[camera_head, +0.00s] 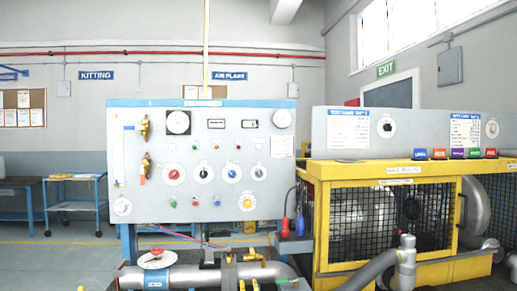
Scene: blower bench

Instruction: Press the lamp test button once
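The grey control panel (150,205) stands upright in the middle of the view. The labels are too small to read, so I cannot tell which is the lamp test button. Neither of my grippers is in view.
A row of rotary knobs, including a red one (173,173), crosses the panel. A pipe with a red handwheel (157,258) runs in front, below it. A yellow caged machine (388,215) stands right. A blue trolley (75,204) stands back left; floor is clear there.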

